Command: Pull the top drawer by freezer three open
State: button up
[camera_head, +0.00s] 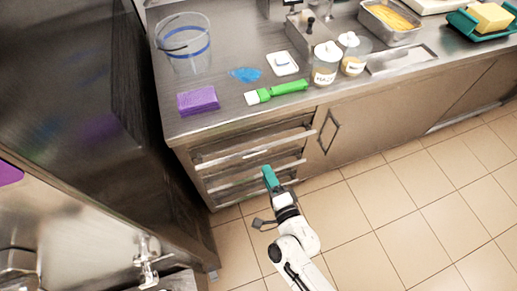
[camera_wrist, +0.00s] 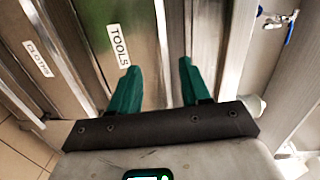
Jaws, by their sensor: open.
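A stack of drawers sits under the steel counter at the left end of the cabinet. The top drawer (camera_head: 250,138) is just under the counter edge and looks shut, with a long bar handle (camera_head: 240,155) across it. My gripper (camera_head: 267,170) has teal fingers and is in front of the drawers, below that handle in the picture. In the wrist view my gripper (camera_wrist: 157,66) is open and empty, its fingers pointing at the drawer fronts. A long bar (camera_wrist: 163,50) shows between the fingers; I cannot tell whether they touch it. Labels TOOLS (camera_wrist: 119,45) and CLOTHS (camera_wrist: 37,60) show on drawer fronts.
A dark steel cabinet (camera_head: 80,110) stands close on the left. Tiled floor (camera_head: 400,215) is clear at right.

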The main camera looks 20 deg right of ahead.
aim_at(259, 150)
jog(key=shift+m+t+h, duration=0.3)
jog(key=shift+m+t, duration=0.1)
jog(key=shift+m, duration=0.3)
jog(key=w, duration=1)
jog(key=shift+w+a, duration=0.2)
jog(key=shift+w, duration=0.2)
jog(key=shift+f, duration=0.1)
grip_shut()
